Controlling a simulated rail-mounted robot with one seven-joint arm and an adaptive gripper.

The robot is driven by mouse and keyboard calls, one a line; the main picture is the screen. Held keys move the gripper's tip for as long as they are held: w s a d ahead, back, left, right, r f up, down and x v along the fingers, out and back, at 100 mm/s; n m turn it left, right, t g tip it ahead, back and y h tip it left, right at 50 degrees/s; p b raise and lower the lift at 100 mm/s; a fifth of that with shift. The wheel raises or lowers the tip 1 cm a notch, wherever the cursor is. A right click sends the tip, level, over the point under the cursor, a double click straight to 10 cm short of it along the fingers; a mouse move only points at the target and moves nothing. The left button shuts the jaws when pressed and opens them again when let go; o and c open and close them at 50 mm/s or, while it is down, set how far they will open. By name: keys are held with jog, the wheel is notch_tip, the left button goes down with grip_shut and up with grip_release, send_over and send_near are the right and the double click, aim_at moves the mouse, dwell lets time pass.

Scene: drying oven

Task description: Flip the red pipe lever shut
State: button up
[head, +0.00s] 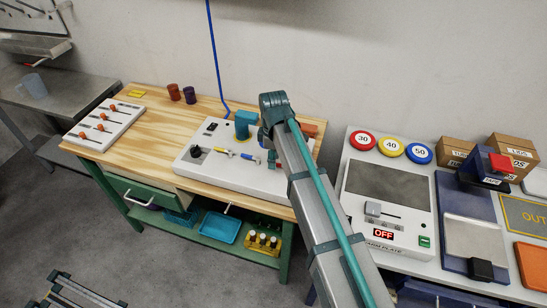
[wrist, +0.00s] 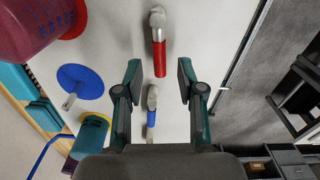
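The red pipe lever (wrist: 156,58) shows in the wrist view, with a silver head at the top and its red handle pointing down the picture. My gripper (wrist: 159,78) is open, one finger on each side of the line of the red handle's lower end. The fingers look apart from the handle; I cannot tell the height gap. A blue-handled lever (wrist: 151,118) lies below it in the picture, between the fingers. In the head view my arm hides the red lever, and I see the white panel (head: 190,163) with the blue-handled lever (head: 246,156).
In the wrist view a blue disc (wrist: 80,82) and a reddish translucent vessel (wrist: 38,25) are at the left.

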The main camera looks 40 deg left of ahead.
jog(key=shift+f, duration=0.45)
grip_shut()
jog(key=shift+w+a+m, duration=0.1)
jog(key=shift+w+m, duration=0.25)
jog(key=shift+m, duration=0.45)
grip_release()
